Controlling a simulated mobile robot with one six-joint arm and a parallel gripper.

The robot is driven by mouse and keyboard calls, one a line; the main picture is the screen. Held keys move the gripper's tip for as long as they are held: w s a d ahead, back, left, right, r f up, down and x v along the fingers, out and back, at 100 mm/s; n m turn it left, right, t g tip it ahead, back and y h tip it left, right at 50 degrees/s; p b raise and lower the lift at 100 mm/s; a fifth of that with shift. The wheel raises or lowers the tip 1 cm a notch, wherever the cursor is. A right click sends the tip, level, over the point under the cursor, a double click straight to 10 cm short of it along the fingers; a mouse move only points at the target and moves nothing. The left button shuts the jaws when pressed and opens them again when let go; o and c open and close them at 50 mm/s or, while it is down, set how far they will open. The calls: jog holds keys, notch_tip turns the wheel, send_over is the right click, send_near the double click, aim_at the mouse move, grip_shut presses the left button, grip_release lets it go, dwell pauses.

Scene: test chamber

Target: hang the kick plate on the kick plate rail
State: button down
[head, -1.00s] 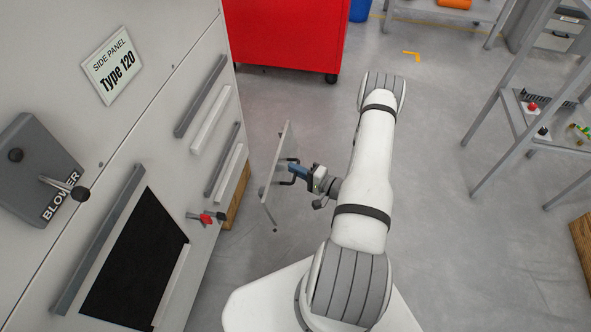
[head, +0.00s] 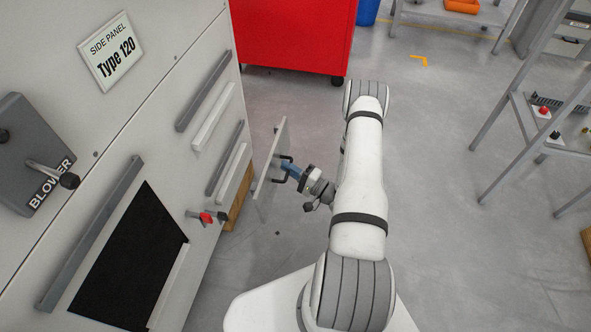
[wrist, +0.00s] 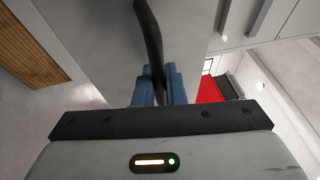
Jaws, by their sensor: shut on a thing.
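The kick plate (head: 268,168) is a thin, light grey panel with a dark handle, held upright in front of the cabinet and apart from it. My gripper (head: 288,169) is shut on the handle of the plate, with the blue fingers around the dark bar. In the wrist view the blue fingers (wrist: 159,86) pinch the dark handle (wrist: 149,40), with the plate (wrist: 105,35) behind it. The cabinet face carries several grey and white rails; a lower grey rail (head: 224,158) with a white strip under it is close to the plate. I cannot tell which is the kick plate rail.
A red and black latch (head: 206,216) sticks out from the cabinet beside a black opening (head: 130,262). A blower box (head: 32,152) with a lever is at left. A red cabinet (head: 295,35) stands behind; a grey shelf (head: 520,130) is at right. Floor between is clear.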

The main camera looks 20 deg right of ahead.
jog(key=w+a+b, duration=0.2)
jog(key=w+a, duration=0.6)
jog(key=a, duration=0.3)
dwell(0.9)
jog(key=shift+w+a+r+b, duration=0.1)
jog(key=shift+w+a+b, duration=0.15)
jog(key=shift+a+b, duration=0.1)
dwell(0.6)
jog(key=shift+w+a+r+t, duration=0.15)
jog(key=shift+r+t, duration=0.15)
dwell(0.3)
jog(key=shift+d+f+b, duration=0.25)
jog(key=shift+b, duration=0.2)
jog(key=shift+f, duration=0.2)
jog(key=shift+s+f+b, duration=0.2)
jog(key=shift+f+b, duration=1)
jog(key=shift+f, duration=0.05)
jog(key=c, duration=1.4)
grip_release()
